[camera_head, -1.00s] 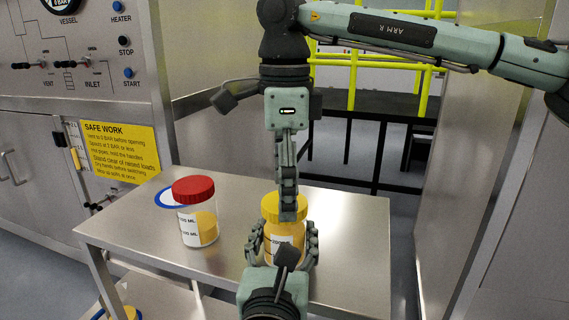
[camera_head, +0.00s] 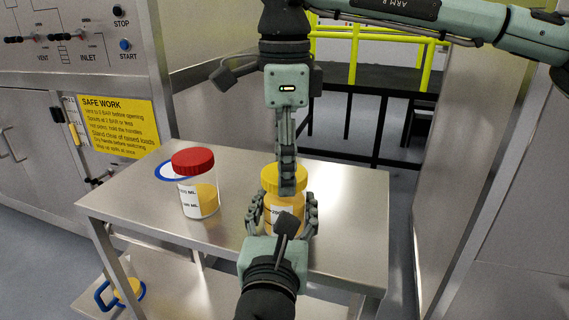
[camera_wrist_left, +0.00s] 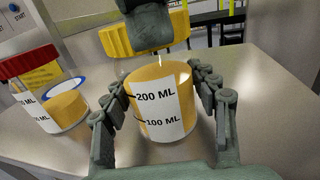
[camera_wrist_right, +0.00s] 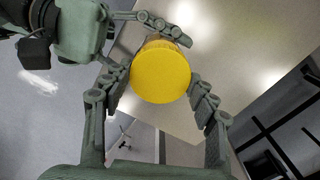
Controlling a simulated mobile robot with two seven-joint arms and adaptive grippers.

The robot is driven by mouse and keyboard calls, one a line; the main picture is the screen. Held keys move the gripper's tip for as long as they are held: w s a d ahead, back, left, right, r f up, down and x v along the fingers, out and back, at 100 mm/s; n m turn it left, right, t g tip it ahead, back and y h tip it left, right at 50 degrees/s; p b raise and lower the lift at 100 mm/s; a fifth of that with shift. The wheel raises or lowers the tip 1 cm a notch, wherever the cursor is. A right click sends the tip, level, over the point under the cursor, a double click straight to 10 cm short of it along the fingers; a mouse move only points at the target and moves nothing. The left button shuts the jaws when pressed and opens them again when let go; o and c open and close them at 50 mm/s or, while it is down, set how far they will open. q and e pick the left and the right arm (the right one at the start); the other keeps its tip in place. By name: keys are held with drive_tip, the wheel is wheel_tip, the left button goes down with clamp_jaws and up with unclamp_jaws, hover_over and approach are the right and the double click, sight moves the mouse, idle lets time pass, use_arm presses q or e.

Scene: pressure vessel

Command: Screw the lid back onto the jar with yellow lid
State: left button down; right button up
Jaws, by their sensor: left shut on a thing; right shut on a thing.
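The jar (camera_head: 271,217) with orange-yellow contents stands upright at the right part of the steel table. My left gripper (camera_head: 284,213) is shut around its body from the front; in the left wrist view the fingers flank the 200 ML label (camera_wrist_left: 160,108). The yellow lid (camera_wrist_right: 160,72) sits at the jar's mouth and also shows in the head view (camera_head: 269,178). My right gripper (camera_head: 287,188) points down from above and is shut on the lid, with fingers at its sides in the right wrist view. How far the threads are engaged cannot be seen.
A lower shelf (camera_head: 85,297) holds another yellow item with a blue handle (camera_head: 124,291). The control panel is at left, yellow railings behind.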

drive_tip(key=o, duration=1.4)
drive_tip(key=shift+c, duration=0.2)
wheel_tip(320, 180, up, 12)
use_arm(q)
drive_tip(key=shift+c, duration=2)
unclamp_jaws()
drive_tip(key=shift+s, duration=0.15)
